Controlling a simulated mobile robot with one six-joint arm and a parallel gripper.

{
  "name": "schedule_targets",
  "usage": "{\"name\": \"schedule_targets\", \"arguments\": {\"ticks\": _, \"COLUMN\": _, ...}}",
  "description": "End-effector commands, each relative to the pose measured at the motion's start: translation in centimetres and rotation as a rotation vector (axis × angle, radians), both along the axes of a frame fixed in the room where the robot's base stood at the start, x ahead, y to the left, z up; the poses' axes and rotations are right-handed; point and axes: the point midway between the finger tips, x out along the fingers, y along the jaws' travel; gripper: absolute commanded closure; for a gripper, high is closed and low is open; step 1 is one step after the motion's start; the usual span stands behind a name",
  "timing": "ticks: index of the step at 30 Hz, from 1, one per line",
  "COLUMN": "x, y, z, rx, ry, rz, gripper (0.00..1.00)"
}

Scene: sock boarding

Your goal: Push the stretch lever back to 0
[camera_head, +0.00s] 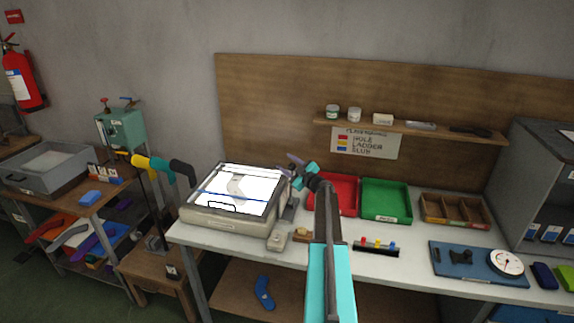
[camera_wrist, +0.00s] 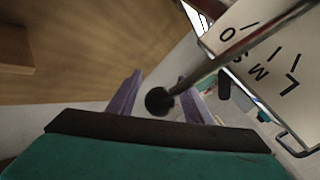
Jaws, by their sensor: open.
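In the wrist view, the stretch lever is a thin metal rod (camera_wrist: 235,50) with a black ball knob (camera_wrist: 158,101). The knob appears between the two purple fingers of my gripper (camera_wrist: 160,92), which are open. I cannot tell whether either finger touches it. The rod crosses a cream scale plate (camera_wrist: 275,50) marked 0, S, M and L, passing over it between the 0 and the S. In the head view, my gripper (camera_head: 298,170) is by the back right corner of the lit inspection box (camera_head: 205,213); the lever cannot be made out there.
A red tray (camera_head: 345,183) and a green tray (camera_head: 385,213) lie right of my gripper. A wooden backboard (camera_head: 265,100) stands close behind it. Small blocks on a black strip (camera_head: 377,252) and a blue board with a gauge (camera_head: 440,265) are nearer the front right.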

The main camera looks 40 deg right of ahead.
Motion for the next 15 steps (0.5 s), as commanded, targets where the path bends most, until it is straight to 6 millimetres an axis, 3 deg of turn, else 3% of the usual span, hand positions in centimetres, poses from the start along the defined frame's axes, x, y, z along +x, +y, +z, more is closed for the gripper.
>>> {"name": "schedule_targets", "arguments": {"ticks": 2, "x": 0.01, "y": 0.03, "z": 0.01, "rx": 0.000, "ry": 0.000, "rz": 0.000, "gripper": 0.59}}
{"name": "schedule_targets", "arguments": {"ticks": 9, "x": 0.03, "y": 0.04, "z": 0.02, "rx": 0.000, "ry": 0.000, "rz": 0.000, "gripper": 1.00}}
{"name": "schedule_targets", "arguments": {"ticks": 15, "x": 0.10, "y": -0.06, "z": -0.01, "rx": -0.002, "ry": 0.000, "rz": 0.000, "gripper": 1.00}}
